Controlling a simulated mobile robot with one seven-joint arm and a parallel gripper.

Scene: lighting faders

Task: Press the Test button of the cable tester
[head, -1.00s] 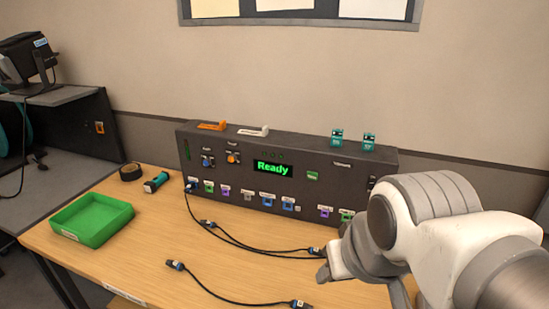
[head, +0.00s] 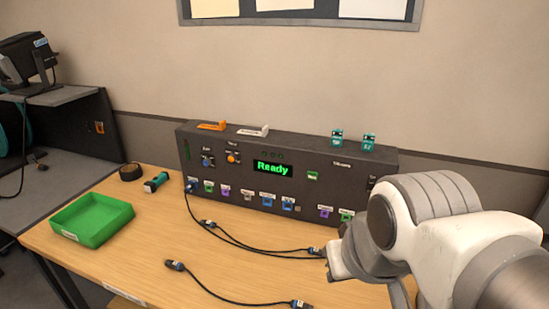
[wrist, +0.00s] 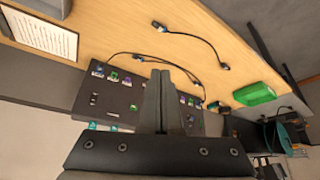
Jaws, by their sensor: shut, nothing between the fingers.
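The cable tester (head: 220,160) is a long dark box at the back of the wooden table, and its display (head: 271,168) reads "Ready" in green. A small green button (head: 313,175) sits on its front, right of the display; its lettering is too small to read. My gripper (head: 338,268) is in front of the tester's right half, apart from it and low over the table; the arm hides the tester's right end. In the wrist view, the shut, empty fingers (wrist: 160,78) cover part of the tester (wrist: 92,100), which appears upside down.
Colored ports line the tester's lower front, with a black cable (head: 228,238) plugged in at the left. Another loose cable (head: 225,298) lies on the table in front. A green tray (head: 92,220) stands at the left. Orange, white and teal pieces sit on top of the tester.

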